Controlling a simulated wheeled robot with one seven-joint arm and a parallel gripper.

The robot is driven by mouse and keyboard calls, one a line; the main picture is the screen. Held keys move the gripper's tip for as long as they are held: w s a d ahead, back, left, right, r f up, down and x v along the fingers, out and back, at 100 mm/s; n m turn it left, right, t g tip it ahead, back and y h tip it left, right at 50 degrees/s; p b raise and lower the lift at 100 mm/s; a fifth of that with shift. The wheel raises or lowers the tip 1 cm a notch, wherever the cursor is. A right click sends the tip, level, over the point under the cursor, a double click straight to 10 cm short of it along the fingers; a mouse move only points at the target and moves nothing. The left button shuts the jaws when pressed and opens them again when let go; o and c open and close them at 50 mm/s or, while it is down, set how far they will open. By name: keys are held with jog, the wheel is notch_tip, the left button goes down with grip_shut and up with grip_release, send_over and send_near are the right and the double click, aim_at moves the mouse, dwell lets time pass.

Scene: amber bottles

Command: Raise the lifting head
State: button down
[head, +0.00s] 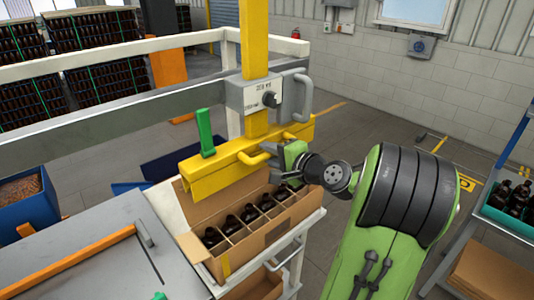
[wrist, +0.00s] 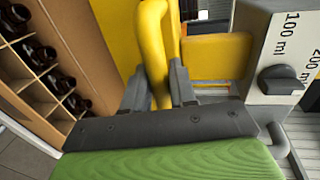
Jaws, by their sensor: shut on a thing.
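The lifting head (head: 225,162) is a yellow beam on a yellow upright post (head: 254,40), low above the back edge of an open carton (head: 255,246) of dark bottles. A green lever (head: 205,132) stands up from its left part. My gripper (wrist: 160,92) is shut around a yellow tubular handle (wrist: 152,45) of the head, one finger on each side. Whether the bottles touch the head cannot be told.
A grey dial box (head: 262,95) with a looped grey handle (head: 302,97) sits on the post, close to my gripper. A grey rail (head: 110,88) crosses behind. A metal table (head: 90,250) is at left, a bottle crate (head: 510,212) at right. Floor at right is partly clear.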

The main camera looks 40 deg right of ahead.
jog(key=shift+w+r, duration=0.1)
jog(key=shift+r, duration=0.3)
jog(key=c, duration=1.1)
grip_release()
jog(key=shift+s+d, duration=0.1)
jog(key=shift+s, duration=0.2)
jog(key=p+v, duration=0.2)
jog(key=v, duration=1.3)
jog(key=shift+s, duration=0.2)
